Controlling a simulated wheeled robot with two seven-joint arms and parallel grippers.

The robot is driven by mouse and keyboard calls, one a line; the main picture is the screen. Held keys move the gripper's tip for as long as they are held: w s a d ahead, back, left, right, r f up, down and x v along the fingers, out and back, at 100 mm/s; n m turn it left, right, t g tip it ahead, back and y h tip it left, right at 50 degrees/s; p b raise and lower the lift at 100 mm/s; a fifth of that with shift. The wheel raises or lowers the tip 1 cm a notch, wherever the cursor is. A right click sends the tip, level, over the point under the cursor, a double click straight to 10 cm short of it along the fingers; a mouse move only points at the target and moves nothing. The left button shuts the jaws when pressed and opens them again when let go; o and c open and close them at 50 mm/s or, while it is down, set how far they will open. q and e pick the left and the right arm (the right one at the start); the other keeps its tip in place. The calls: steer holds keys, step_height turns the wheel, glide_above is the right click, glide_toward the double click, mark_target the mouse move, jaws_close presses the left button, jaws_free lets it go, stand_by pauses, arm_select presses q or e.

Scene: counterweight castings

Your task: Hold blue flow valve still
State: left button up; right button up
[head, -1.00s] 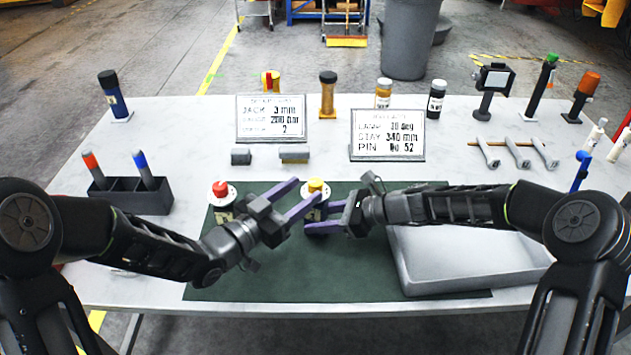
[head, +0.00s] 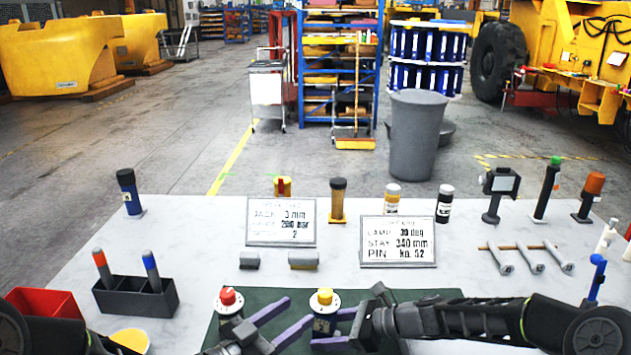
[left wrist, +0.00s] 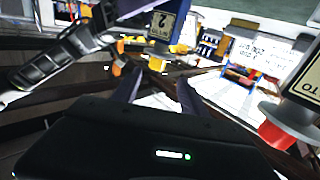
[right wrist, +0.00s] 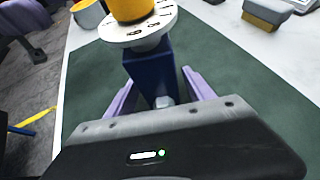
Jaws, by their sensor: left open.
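The blue flow valve (head: 323,325) stands upright on the green mat, with a white dial and yellow knob on top. In the right wrist view its blue body (right wrist: 153,75) is between my right gripper's fingers. My right gripper (head: 327,328) comes from the right, one finger on each side of the body; slim gaps seem to remain. My left gripper (head: 300,309) is open and empty, its tips just left of the valve. In the left wrist view the valve's yellow part and label (left wrist: 165,25) show beyond my left fingers. Its base is hidden in the head view.
A red-knobbed valve (head: 229,300) stands beside my left gripper. A black holder (head: 135,297) with two markers is at left. Several tools line the back edge.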

steer(key=shift+o, duration=0.2)
steer(key=shift+r, duration=0.1)
steer(key=v, duration=1.2)
